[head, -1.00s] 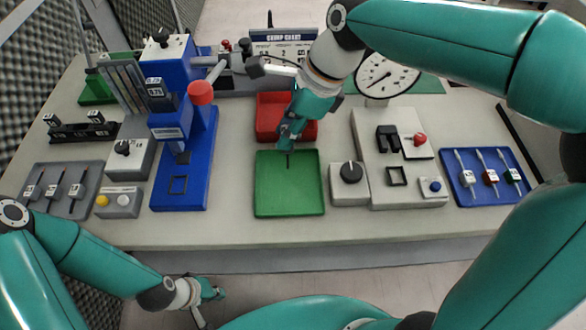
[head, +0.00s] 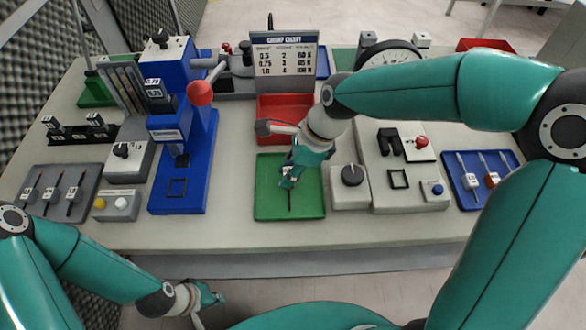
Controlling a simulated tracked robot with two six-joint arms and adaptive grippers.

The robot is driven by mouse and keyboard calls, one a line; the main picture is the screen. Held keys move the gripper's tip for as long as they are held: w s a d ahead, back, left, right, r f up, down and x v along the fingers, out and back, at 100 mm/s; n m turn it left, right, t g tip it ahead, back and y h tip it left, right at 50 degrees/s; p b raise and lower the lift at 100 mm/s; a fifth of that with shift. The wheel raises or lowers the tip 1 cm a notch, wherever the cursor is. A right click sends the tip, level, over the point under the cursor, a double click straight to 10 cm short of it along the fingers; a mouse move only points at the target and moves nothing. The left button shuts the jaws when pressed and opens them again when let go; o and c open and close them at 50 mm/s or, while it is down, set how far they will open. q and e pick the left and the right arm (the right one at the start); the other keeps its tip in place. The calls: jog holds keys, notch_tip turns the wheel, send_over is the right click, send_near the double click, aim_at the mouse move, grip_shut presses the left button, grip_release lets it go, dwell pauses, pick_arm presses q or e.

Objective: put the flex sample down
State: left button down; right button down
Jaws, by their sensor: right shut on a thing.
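The flex sample (head: 289,201) shows as a thin dark strip pointing down from the jaws of my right gripper (head: 289,181). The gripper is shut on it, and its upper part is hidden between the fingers. It is over the middle of the green tray (head: 267,208); I cannot tell whether its lower end touches the tray floor. My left gripper (head: 212,309) hangs low, in front of the table edge, with its fingers spread and nothing between them.
A red tray (head: 285,104) lies behind the green one. A grey box with a black knob (head: 351,176) stands close on the right, and a blue press (head: 197,180) stands to the left. The table in front of the green tray is clear.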

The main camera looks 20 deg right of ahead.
jog(key=shift+f, duration=0.1)
jog(key=c, duration=1)
grip_release()
jog(key=v, duration=1.2)
